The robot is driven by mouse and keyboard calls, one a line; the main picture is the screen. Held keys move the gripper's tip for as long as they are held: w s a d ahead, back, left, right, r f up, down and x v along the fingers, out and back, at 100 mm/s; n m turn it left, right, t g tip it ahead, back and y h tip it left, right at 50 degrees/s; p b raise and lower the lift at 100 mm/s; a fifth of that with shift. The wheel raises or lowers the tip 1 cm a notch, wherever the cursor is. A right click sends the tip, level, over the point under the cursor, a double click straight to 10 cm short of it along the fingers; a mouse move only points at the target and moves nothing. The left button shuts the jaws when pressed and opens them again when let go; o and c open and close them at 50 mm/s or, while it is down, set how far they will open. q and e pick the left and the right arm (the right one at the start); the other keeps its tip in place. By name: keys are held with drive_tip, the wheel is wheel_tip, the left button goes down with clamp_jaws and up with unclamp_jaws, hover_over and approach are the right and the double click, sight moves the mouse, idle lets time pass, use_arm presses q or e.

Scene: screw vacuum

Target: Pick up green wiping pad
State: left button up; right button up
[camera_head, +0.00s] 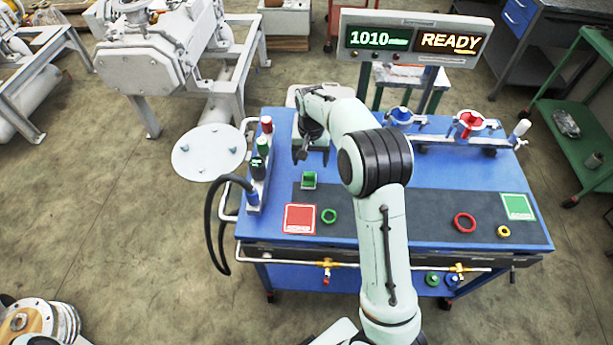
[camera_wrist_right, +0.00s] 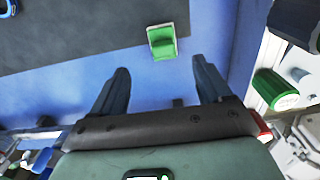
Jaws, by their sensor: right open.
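The green wiping pad (camera_head: 309,179) is a small green block on the dark mat, near the left part of the blue cart top. It also shows in the right wrist view (camera_wrist_right: 162,41), at the mat's edge, beyond and between my fingertips. My right gripper (camera_head: 309,152) is over the cart, a little behind the pad in the head view. Its two dark fingers (camera_wrist_right: 158,80) are spread wide with nothing between them. The pad is apart from the fingers. My left gripper is not in view.
The blue cart (camera_head: 278,140) carries a dark mat (camera_head: 400,228), a red square (camera_head: 300,219), a green ring (camera_head: 329,215), a red ring (camera_head: 464,222) and a yellow ring (camera_head: 503,231). Bottles (camera_head: 263,145) and a black hose stand at the left edge. A display (camera_head: 415,38) reads READY.

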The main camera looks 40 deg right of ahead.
sight(309, 174)
wheel_tip(309, 174, down, 4)
drive_tip(key=shift+w+f, duration=0.15)
drive_tip(key=shift+f, duration=1.2)
drive_tip(key=shift+w+f, duration=0.15)
drive_tip(key=shift+f, duration=1.2)
drive_tip(key=shift+c, duration=0.3)
